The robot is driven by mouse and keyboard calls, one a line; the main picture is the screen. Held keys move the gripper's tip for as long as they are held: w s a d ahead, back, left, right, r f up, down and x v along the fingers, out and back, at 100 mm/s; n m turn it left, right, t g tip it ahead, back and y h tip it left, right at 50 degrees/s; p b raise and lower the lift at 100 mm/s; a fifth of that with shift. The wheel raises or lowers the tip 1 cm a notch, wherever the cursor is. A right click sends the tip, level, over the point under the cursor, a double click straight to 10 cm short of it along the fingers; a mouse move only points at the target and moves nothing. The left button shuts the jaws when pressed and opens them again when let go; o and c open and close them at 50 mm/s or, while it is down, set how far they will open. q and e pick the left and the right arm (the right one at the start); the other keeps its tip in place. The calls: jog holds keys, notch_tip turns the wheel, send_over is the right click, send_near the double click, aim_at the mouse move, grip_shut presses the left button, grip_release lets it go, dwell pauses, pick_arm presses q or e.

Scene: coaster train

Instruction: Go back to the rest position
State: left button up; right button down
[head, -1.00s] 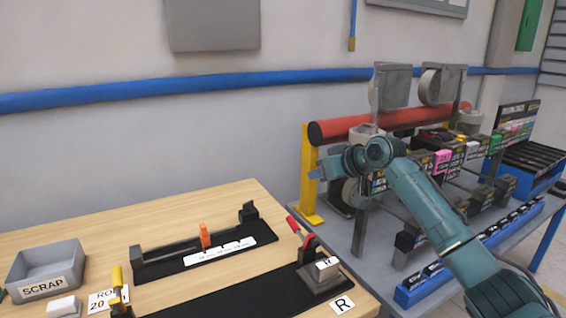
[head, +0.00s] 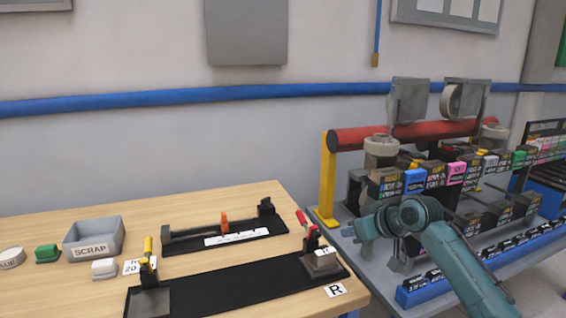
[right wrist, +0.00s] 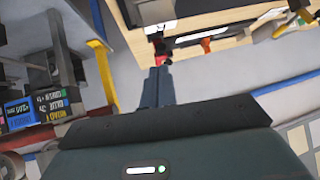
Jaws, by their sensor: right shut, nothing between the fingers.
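My right gripper (head: 352,231) reaches in from the right in the head view, in front of the coaster-train rack and just right of the wooden table. It is shut and empty. In the right wrist view its two fingers (right wrist: 158,88) lie together with nothing between them, pointing toward the table edge. My left gripper is not in view.
The wooden table (head: 60,300) holds a grey SCRAP bin (head: 93,238), black fixtures with a red-handled clamp (head: 308,225) and a yellow-handled clamp (head: 149,255). The rack (head: 328,180) on the grey bench carries several labelled boxes. Open floor lies at the lower right.

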jog(key=s+a+f+g+h, duration=0.2)
jog(key=s+a+f, duration=0.1)
jog(key=s+f, duration=1.4)
jog(key=s+d+f+m+g+h, duration=0.15)
jog(key=s+d, duration=0.25)
jog(key=s, duration=0.9)
jog(key=s+d+f+m+g+h, duration=0.1)
jog(key=s+d+m+g+h, duration=0.2)
jog(key=s, duration=1)
jog(key=w+a+f+n+t+y, duration=0.1)
jog(key=w+a+f+t+y, duration=0.3)
jog(key=t, duration=0.4)
notch_tip(320, 180, down, 2)
jog(key=w+a, duration=0.1)
jog(key=w, duration=0.1)
jog(key=shift+w+a+f+n, duration=0.2)
jog(key=shift+w+a+n, duration=0.1)
jog(key=shift+w+n, duration=0.1)
